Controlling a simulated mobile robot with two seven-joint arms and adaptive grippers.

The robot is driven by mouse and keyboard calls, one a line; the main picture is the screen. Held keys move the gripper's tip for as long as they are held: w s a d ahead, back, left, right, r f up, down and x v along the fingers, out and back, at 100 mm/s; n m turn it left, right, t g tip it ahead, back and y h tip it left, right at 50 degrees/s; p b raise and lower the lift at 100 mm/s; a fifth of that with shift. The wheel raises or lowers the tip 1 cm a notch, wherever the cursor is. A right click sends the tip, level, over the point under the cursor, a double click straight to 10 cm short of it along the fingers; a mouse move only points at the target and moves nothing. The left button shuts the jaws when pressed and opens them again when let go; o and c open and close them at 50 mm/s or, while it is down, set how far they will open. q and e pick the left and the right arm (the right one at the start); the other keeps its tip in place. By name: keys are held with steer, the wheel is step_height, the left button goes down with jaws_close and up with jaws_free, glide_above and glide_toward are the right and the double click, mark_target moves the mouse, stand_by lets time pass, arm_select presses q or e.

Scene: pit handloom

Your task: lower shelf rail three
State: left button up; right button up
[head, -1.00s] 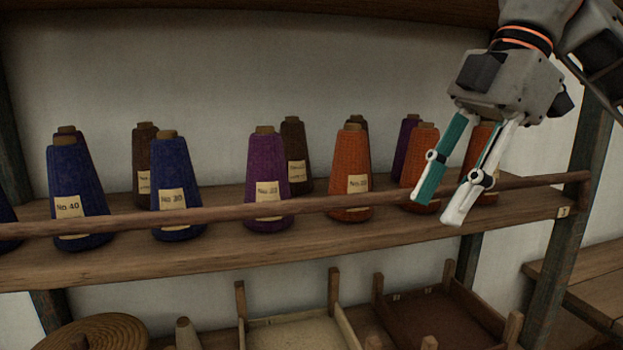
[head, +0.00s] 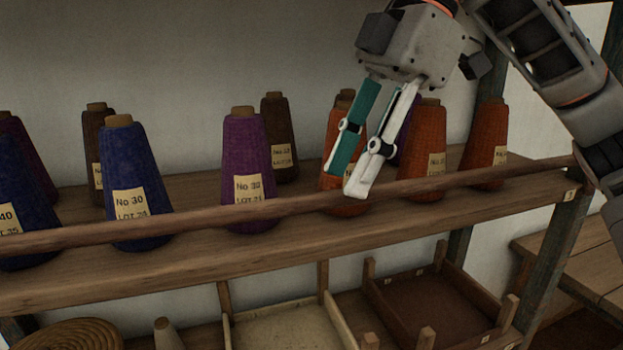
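A long brown wooden rail (head: 270,207) runs across the front of the cone shelf (head: 250,245), in front of the thread cones. It rises toward the right and ends near the right post. It is the only such rail in view. My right gripper (head: 345,182) points down in front of an orange cone, its fingertips at the rail's top edge. My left gripper is not in view.
Blue (head: 135,190), purple (head: 247,165), brown (head: 280,135) and orange (head: 427,150) cones stand close behind the rail. Below are a pale tray (head: 345,325), a dark tray (head: 480,295) and a coiled mat (head: 70,335). A dark post (head: 550,265) stands right.

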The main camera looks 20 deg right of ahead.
mark_target(309, 195)
steer(key=a, duration=0.3)
steer(key=shift+w+a+r+p, duration=0.1)
steer(key=shift+w+a+p, duration=0.1)
steer(key=shift+p, duration=0.1)
steer(key=shift+x, duration=1.05)
steer(key=shift+a+f+p, duration=0.2)
steer(key=shift+f+p, duration=0.1)
steer(key=shift+f, duration=0.1)
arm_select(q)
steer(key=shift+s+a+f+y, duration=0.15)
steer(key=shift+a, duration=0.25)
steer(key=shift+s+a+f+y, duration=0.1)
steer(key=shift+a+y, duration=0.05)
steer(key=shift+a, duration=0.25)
arm_select(e)
steer(key=shift+a+f, duration=0.1)
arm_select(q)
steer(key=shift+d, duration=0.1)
arm_select(e)
jaws_close()
